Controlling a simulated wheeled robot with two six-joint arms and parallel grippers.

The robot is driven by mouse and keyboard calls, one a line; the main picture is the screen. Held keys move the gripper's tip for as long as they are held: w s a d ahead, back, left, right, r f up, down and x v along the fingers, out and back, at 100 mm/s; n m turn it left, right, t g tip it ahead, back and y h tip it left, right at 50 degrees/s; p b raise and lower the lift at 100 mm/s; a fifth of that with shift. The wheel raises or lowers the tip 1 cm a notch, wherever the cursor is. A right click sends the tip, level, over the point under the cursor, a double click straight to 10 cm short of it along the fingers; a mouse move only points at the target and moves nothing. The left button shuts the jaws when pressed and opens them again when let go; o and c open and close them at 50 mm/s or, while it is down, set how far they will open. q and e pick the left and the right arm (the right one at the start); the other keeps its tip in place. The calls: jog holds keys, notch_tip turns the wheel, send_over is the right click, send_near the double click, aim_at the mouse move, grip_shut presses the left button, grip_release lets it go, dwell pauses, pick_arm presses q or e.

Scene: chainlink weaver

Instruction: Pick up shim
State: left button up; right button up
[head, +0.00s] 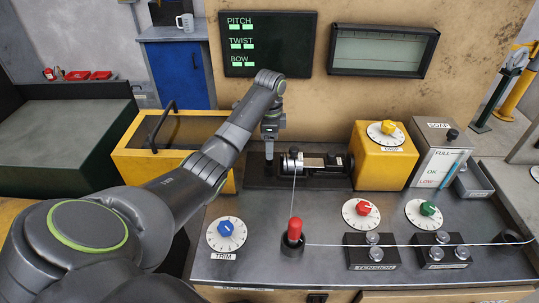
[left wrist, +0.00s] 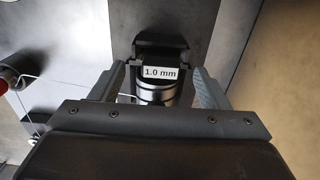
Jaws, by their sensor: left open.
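A black piece labelled "1.0 mm" (left wrist: 160,72), which looks like the shim, shows in the left wrist view in front of a shiny metal cylinder (left wrist: 157,95). My left gripper (left wrist: 157,68) is open, with one finger on each side of the labelled piece. Gaps show between it and the fingers; I see no clear contact. In the head view my left gripper (head: 269,155) points down at the left end of the black machine (head: 322,162) on the bench. There the labelled piece is hidden or too small to make out. My right gripper is not in view.
A yellow bin (head: 128,165) with a black handle stands left of the machine, and a yellow dial box (head: 385,165) stands right. A thin wire runs from the machine past a red-tipped post (head: 294,232). Dials and rollers fill the front right bench.

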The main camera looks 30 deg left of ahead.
pick_arm(q)
jog(key=shift+a+f, duration=0.1)
jog(key=shift+f, duration=1.45)
jog(key=shift+c, duration=0.4)
jog(key=c, duration=1)
jog(key=shift+r, duration=0.15)
